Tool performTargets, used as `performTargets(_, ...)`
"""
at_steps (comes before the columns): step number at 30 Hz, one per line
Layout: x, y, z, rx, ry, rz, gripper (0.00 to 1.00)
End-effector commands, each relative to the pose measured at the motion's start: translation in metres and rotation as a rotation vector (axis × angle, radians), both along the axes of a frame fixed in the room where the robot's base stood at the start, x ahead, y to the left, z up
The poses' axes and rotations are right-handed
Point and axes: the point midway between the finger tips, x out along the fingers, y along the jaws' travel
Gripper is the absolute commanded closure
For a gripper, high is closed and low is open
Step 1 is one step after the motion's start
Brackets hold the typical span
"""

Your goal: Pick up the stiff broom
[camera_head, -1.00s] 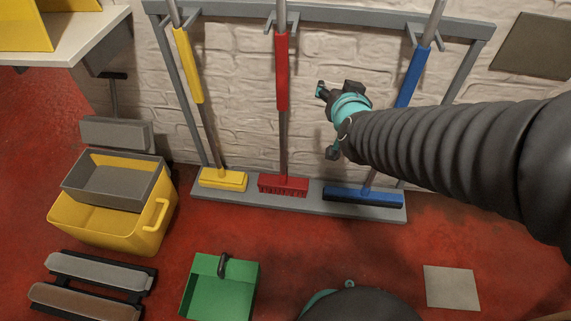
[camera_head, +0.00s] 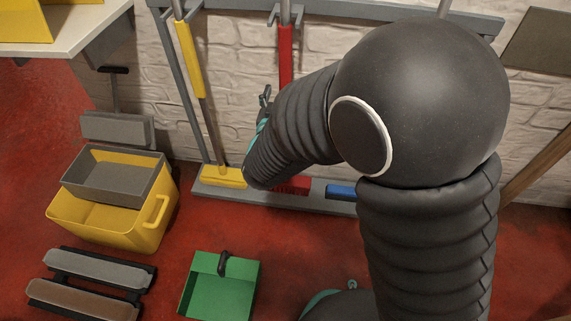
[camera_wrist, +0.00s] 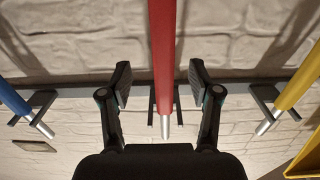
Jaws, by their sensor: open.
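Three brooms hang on a grey rack (camera_head: 330,15). The red broom (camera_head: 286,50) is in the middle, with its handle and part of its head hidden behind my arm. In the wrist view the red handle (camera_wrist: 164,45) runs between the spread fingers of my gripper (camera_wrist: 160,85), with a visible gap on both sides. In the head view only a bit of my gripper (camera_head: 263,110) shows beside the red broom. The yellow broom (camera_head: 190,60) stands to the left. Of the blue broom (camera_head: 341,191), mainly part of the head shows. I cannot tell which is the stiff one.
A white brick wall (camera_head: 235,110) is close behind the rack. In the wrist view, the blue handle (camera_wrist: 14,98) is left and the yellow handle (camera_wrist: 298,88) right. A yellow bucket (camera_head: 130,228), a green dustpan (camera_head: 220,290) and brush heads (camera_head: 98,270) lie on the red floor.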

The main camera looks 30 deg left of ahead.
Motion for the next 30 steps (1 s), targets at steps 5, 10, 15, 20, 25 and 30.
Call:
performTargets(5, 0.021, 0.007, 0.0, 0.001, 0.0, -0.001, 0.38)
performTargets(10, 0.029, 0.01, -0.001, 0.001, 0.0, 0.0, 0.38)
performTargets(15, 0.049, 0.019, -0.005, 0.001, 0.0, -0.001, 0.38)
performTargets(20, 0.067, 0.025, -0.005, 0.002, 0.001, -0.002, 0.38)
performTargets(25, 0.074, 0.028, -0.005, 0.001, 0.001, 0.001, 0.38)
performTargets(30, 0.074, 0.028, -0.005, 0.001, 0.001, 0.001, 0.38)
